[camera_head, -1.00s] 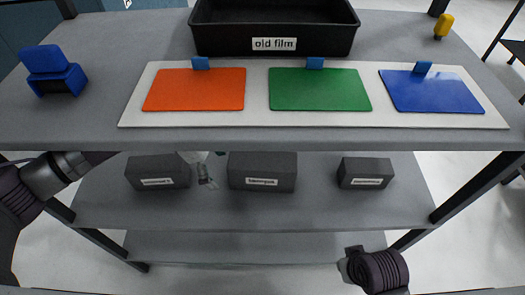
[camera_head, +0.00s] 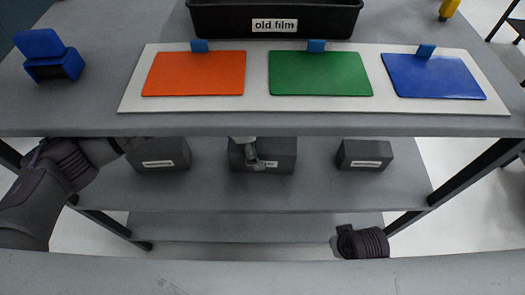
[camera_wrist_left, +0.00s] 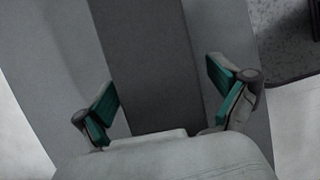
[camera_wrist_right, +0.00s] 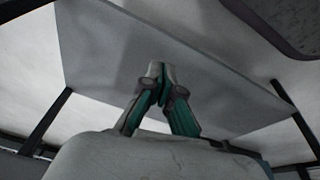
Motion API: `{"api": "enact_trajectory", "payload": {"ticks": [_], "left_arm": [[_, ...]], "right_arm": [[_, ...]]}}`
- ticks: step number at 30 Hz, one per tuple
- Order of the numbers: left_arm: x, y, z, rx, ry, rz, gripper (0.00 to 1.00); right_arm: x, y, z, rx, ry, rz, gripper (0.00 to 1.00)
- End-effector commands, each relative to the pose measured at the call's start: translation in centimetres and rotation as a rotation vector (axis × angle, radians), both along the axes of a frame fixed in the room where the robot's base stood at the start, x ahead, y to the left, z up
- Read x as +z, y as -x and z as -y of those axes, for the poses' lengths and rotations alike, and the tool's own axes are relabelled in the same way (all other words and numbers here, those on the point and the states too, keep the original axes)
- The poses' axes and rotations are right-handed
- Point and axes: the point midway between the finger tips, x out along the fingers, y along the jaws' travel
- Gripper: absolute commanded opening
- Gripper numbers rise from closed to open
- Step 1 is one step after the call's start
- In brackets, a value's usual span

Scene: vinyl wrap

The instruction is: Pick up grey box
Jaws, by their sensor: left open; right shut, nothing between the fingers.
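Three dark grey boxes with white labels stand on the middle shelf: a left box (camera_head: 158,150), a middle box (camera_head: 281,147) and a right box (camera_head: 375,151). Their label text is too small to read. My left gripper (camera_head: 254,160) is in front of the middle box and hides part of it. In the left wrist view the open fingers (camera_wrist_left: 164,95) sit on either side of the dark box surface (camera_wrist_left: 150,55), apart from each other; contact cannot be told. My right gripper (camera_wrist_right: 158,75) is shut and empty, seen only in the right wrist view.
The tabletop (camera_head: 90,110) above overhangs the shelf (camera_head: 215,195). On top are a black "old film" bin (camera_head: 320,25), a white board (camera_head: 255,108) with orange, green and blue panels, and a blue object (camera_head: 42,48). Free shelf lies between the boxes.

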Motion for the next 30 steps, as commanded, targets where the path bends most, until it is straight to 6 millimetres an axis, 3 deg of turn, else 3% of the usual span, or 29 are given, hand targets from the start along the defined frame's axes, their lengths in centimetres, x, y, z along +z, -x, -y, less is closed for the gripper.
{"api": "enact_trajectory", "payload": {"ticks": [2, 7, 14, 30], "left_arm": [[0.1, 0.1, 1.4, -0.004, 0.001, 0.001, 0.97], [-1.1, 0.1, 1.5, 0.0, 0.0, 0.001, 0.97], [-1.1, 0.1, 1.5, 0.0, 0.0, 0.001, 0.97], [-1.0, 0.0, 1.5, 0.0, 0.001, 0.002, 0.12]], "right_arm": [[-0.2, 0.0, 0.0, 0.0, 0.0, 0.0, 0.0], [1.3, -0.1, 0.0, 0.0, -0.001, 0.012, 0.0], [1.5, -0.1, 0.0, -0.001, -0.001, 0.01, 0.0], [1.5, -0.1, 0.0, -0.002, 0.0, 0.01, 0.0]]}}
